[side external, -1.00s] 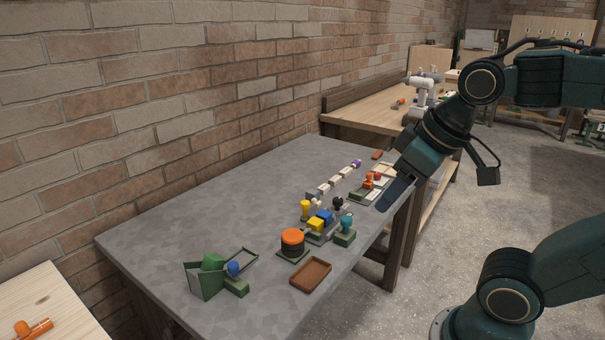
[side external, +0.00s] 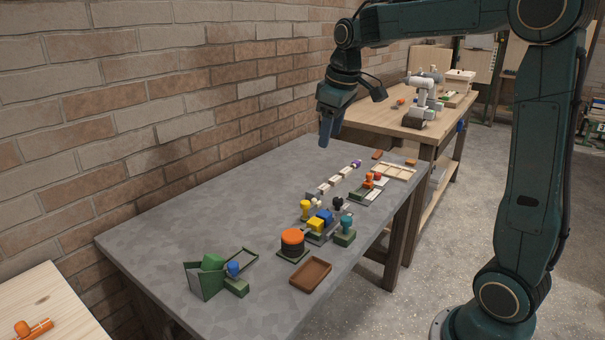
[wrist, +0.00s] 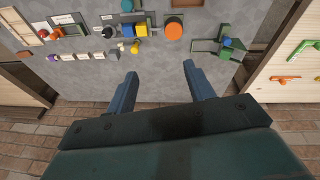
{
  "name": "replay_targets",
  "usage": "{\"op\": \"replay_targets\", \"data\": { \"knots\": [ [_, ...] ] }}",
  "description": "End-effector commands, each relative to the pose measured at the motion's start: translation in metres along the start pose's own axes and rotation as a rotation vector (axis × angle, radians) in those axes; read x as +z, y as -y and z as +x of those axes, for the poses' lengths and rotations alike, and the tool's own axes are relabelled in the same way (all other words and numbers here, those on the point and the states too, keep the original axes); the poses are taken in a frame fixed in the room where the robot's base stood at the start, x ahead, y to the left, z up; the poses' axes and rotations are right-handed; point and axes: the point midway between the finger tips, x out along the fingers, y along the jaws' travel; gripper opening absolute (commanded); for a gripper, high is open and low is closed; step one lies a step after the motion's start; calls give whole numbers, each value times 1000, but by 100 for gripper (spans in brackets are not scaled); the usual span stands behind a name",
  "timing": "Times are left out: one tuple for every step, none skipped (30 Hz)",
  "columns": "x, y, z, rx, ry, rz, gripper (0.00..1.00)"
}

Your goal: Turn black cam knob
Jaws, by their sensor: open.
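The black cam knob (side external: 338,202) is a small dark piece among the coloured fixtures on the grey table, behind the blue block and close to the teal knob. It also shows in the wrist view (wrist: 107,31), at the upper left beside the blue block. My gripper (side external: 325,140) is high above the far part of the table, pointing down, well apart from the knob. In the wrist view my gripper (wrist: 160,70) has its two blue fingers spread with nothing between them.
Around the knob are a blue block (side external: 324,216), a yellow block (side external: 315,225), a yellow knob (side external: 305,207) and a teal knob (side external: 347,223). An orange round knob (side external: 292,238), a brown tray (side external: 311,274) and a green fixture (side external: 206,279) stand nearer. The table's left part is clear.

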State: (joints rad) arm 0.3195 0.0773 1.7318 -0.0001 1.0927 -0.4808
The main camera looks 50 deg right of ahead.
Motion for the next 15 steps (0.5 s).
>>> {"op": "replay_targets", "data": {
  "knots": [
    [-7, -12, 9, -3, 15, -3, 53],
    [-10, -18, 13, -6, 23, -9, 53],
    [-14, -27, 19, -8, 33, -14, 53],
    [-17, -33, 23, -10, 38, -19, 53],
    [-20, -39, 28, -12, 45, -24, 53],
    [-24, -48, 34, -15, 54, -30, 53],
    [-26, -55, 39, -18, 61, -35, 53],
    [-28, -61, 44, -21, 68, -39, 53],
    [-31, -70, 51, -24, 77, -45, 53],
    [-33, -76, 56, -27, 83, -49, 53],
    [-34, -83, 62, -30, 89, -55, 53],
    [-36, -92, 70, -35, 98, -60, 53],
    [-37, -98, 76, -39, 105, -65, 53],
    [-38, -104, 81, -42, 111, -69, 53],
    [-39, -113, 89, -47, 118, -76, 53]
  ]
}}
